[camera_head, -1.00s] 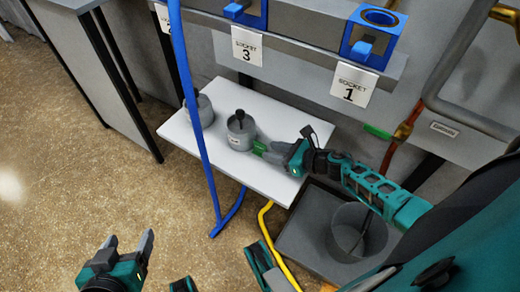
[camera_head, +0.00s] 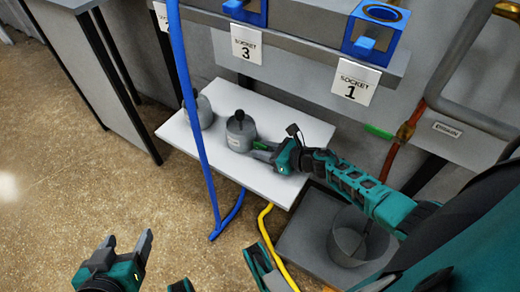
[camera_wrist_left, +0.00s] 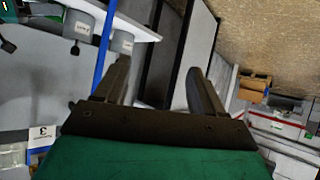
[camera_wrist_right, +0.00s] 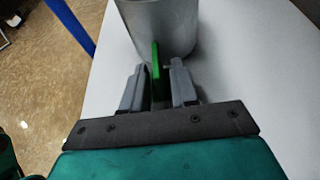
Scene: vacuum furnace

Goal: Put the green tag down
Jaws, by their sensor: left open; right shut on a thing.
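The green tag (camera_wrist_right: 156,68) is a thin upright plate between the fingers of my right gripper (camera_wrist_right: 158,80). The gripper is shut on it just above the white shelf (camera_head: 272,185). The tag's far edge is close to the front of a grey pot (camera_wrist_right: 165,25); I cannot tell whether they touch. In the head view the tag is mostly hidden by the fingers, beside the same pot (camera_head: 240,133) with its black knob. My left gripper (camera_head: 129,245) is open and empty over the floor at lower left.
A second grey pot (camera_head: 198,112) stands at the shelf's left, partly behind a blue hose (camera_head: 190,90). A dark tray (camera_head: 310,245) holds a grey bin (camera_head: 350,250) at right. Bare shelf lies right of the gripper. Labelled blue sockets (camera_head: 376,35) hang above.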

